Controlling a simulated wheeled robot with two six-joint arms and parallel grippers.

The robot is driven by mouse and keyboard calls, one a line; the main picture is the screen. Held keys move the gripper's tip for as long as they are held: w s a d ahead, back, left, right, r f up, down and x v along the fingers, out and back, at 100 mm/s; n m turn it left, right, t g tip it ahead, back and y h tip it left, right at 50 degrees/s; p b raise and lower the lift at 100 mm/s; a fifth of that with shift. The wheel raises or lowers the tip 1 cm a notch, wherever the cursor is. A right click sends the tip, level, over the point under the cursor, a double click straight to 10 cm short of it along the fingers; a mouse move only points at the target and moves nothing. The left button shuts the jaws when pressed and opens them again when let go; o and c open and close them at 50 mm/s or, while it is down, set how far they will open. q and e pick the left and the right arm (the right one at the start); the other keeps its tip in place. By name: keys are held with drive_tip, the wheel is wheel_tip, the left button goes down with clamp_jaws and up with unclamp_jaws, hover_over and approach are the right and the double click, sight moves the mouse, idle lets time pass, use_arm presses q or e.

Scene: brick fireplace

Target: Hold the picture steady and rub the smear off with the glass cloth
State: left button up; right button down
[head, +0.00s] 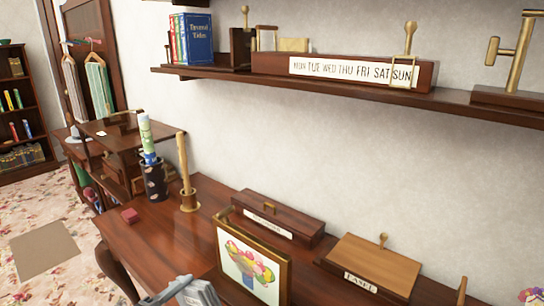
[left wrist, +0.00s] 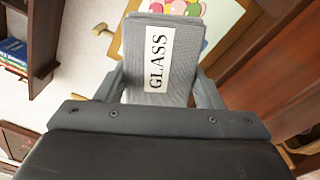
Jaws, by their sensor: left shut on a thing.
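The picture (head: 252,270), a colourful bouquet-like image in a gold-edged wooden frame, stands leaning on the desk in the head view. Part of it shows at the top of the left wrist view (left wrist: 222,32). My left gripper (head: 182,290) is at the bottom of the head view, left of the frame's lower part. In the left wrist view it is shut on the grey folded glass cloth (left wrist: 188,75), labelled GLASS, which overlaps the picture in that view. I cannot tell whether the cloth touches it. I cannot make out the smear. My right gripper is not in view.
The wooden desk (head: 150,232) holds a labelled box (head: 272,222) behind the picture and a labelled easel block (head: 375,262) to its right. A wooden post (head: 184,170) and a dark cup (head: 154,180) stand left. A wall shelf (head: 350,88) hangs above.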

use_arm(q)
drive_tip(key=s+a+r+n+y+p, duration=0.1)
drive_tip(key=s+a+r+p, duration=0.1)
drive_tip(key=s+r, duration=0.2)
drive_tip(key=s, duration=0.2)
drive_tip(key=shift+s+a+t+p, duration=0.3)
drive_tip(key=shift+s+t+p, duration=0.1)
drive_tip(key=shift+w+a, duration=0.1)
